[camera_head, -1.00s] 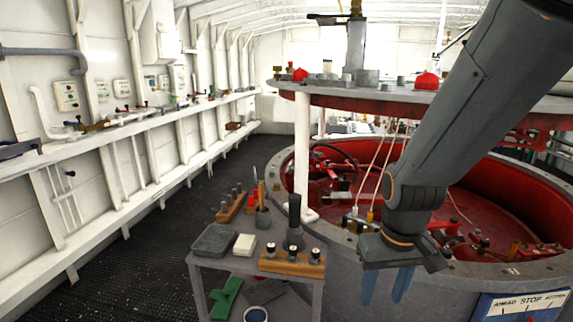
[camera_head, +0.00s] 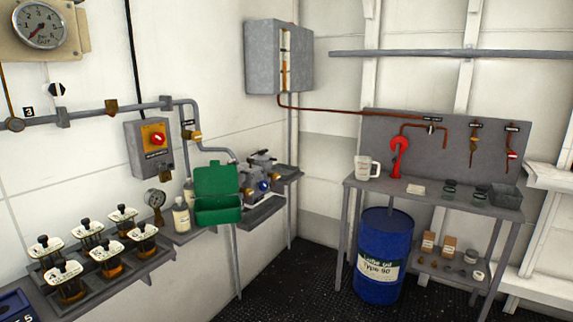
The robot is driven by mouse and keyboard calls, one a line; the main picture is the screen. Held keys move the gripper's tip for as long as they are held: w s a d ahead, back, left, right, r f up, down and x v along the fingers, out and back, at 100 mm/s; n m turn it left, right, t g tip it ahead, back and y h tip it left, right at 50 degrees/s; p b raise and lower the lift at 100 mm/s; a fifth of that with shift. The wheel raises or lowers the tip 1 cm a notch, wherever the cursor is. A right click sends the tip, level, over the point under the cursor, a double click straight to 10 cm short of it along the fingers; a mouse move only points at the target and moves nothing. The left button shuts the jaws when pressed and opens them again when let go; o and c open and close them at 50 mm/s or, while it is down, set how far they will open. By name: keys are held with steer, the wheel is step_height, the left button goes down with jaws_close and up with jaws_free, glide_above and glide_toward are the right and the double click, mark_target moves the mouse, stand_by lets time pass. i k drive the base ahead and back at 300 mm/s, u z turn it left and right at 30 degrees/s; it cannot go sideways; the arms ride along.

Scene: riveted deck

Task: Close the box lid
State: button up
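A green box (camera_head: 219,211) sits on the grey wall shelf at the left of centre. Its lid (camera_head: 216,180) stands up and leans back, so the box is open toward me. The inside of the box shows only as a dark strip below the lid. My gripper and arm are not in this view, so I cannot see whether the gripper is open or shut.
A small bottle (camera_head: 181,216) stands just left of the box, and grey valve fittings (camera_head: 259,178) stand to its right. Several glass jars (camera_head: 67,279) fill the left shelf. A blue drum (camera_head: 384,255) stands under the workbench (camera_head: 437,193). Dark floor (camera_head: 300,285) is clear in the middle.

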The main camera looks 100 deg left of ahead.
mark_target(216, 180)
steer(key=k, duration=1.35)
steer(key=u, duration=3.35)
steer(key=i, duration=1)
steer(key=z, duration=0.05)
